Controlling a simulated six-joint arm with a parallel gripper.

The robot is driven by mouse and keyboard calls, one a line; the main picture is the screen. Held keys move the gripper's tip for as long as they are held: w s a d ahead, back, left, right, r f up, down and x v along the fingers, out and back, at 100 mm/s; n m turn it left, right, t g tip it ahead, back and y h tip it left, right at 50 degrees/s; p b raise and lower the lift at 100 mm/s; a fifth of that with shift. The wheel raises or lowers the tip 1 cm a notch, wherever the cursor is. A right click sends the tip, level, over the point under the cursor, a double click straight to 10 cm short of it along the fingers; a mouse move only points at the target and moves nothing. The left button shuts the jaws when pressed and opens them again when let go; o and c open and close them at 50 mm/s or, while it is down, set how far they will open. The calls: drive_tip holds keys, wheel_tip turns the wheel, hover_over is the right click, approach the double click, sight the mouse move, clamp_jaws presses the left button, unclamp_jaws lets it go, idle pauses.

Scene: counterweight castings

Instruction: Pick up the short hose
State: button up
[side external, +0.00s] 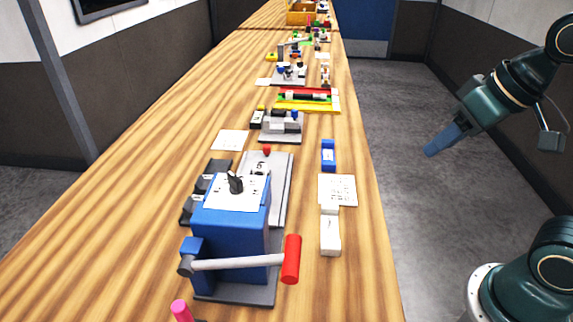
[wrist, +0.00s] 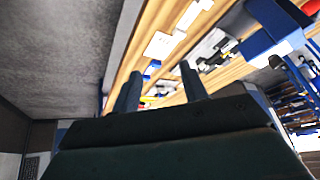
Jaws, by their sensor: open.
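I cannot make out a short hose for certain. A dark, tube-like piece (side external: 305,96) lies across a red, green and yellow tray (side external: 322,107) in the middle of the long bench, but it is too small to name surely. My gripper (side external: 431,152) hangs over the grey floor to the right of the bench, apart from everything on it. In the wrist view its two dark fingers (wrist: 160,85) stand apart with nothing between them, with the bench beyond.
A large blue box (side external: 230,245) with a grey lever and red handle (side external: 291,259) stands at the near end of the wooden bench (side external: 120,215). White cards (side external: 338,190), a small blue block (side external: 328,155) and a white block (side external: 330,235) lie near its right edge. Several fixtures line the bench behind.

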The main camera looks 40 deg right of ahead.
drive_tip(key=w+a+f+m+y, duration=0.1)
drive_tip(key=w+a+f+m, duration=0.1)
drive_tip(key=w, duration=0.5)
drive_tip(key=w+a+f+m+y, duration=0.2)
drive_tip(key=w+a+m, duration=0.1)
drive_tip(key=w, duration=0.5)
drive_tip(key=w+a+f+m+y, duration=0.1)
drive_tip(key=w+a+f+m, duration=0.1)
drive_tip(key=w+a, duration=0.3)
drive_tip(key=w+m, duration=0.1)
drive_tip(key=w, duration=0.2)
drive_tip(key=shift+w+f+g+y, duration=0.15)
drive_tip(key=shift+f+g+y, duration=0.15)
drive_tip(key=shift+f, duration=0.1)
drive_tip(key=shift+x, duration=4.3)
drive_tip(key=shift+a, duration=0.15)
drive_tip(key=shift+x, duration=2.55)
drive_tip(key=shift+a, duration=0.1)
drive_tip(key=shift+r, duration=0.1)
clamp_jaws()
